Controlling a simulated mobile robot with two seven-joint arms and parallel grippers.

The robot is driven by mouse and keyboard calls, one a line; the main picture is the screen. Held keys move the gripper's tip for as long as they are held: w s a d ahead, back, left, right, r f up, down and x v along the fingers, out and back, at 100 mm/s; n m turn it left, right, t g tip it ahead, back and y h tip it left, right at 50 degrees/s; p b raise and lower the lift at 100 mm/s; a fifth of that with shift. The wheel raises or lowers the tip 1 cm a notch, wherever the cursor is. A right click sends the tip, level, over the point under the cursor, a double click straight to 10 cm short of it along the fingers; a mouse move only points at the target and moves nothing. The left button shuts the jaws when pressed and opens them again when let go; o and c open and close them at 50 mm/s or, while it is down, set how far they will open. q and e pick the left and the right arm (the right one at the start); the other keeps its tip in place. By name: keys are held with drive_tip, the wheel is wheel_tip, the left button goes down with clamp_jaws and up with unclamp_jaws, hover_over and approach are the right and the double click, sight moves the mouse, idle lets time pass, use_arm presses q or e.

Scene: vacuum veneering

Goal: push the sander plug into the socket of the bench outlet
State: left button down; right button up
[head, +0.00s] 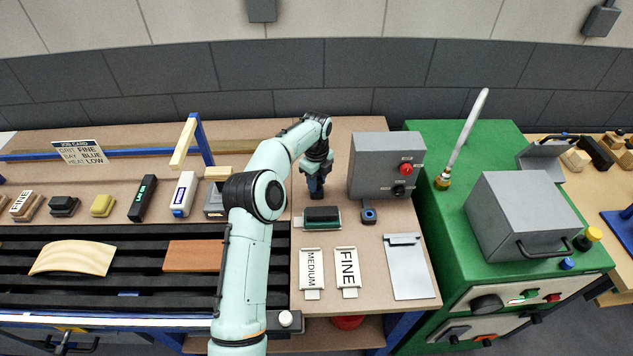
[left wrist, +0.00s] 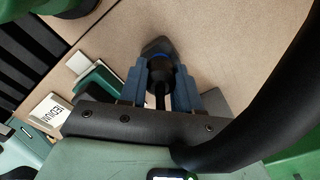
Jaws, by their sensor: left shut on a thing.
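My left gripper (head: 317,186) is pointed down over the back of the brown bench, left of the grey control box. In the left wrist view its blue fingers (left wrist: 161,90) are shut on a dark piece, which I take for the sander plug (left wrist: 160,52). The fingers hide part of it, and I cannot tell whether its end touches the bench. A small blue block with a dark round centre, apparently the bench outlet (head: 368,214), stands in front of the grey box, to the right of the gripper and apart from it. My right gripper is not in view.
The green-and-black sander (head: 322,215) lies just in front of the gripper. The grey control box (head: 385,165) stands close on the right. MEDIUM (head: 312,268) and FINE (head: 347,267) pads and a grey plate (head: 409,266) lie nearer the front. A green machine (head: 452,210) adjoins the bench.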

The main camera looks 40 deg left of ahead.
use_arm(q)
drive_tip(key=shift+r, duration=1.35)
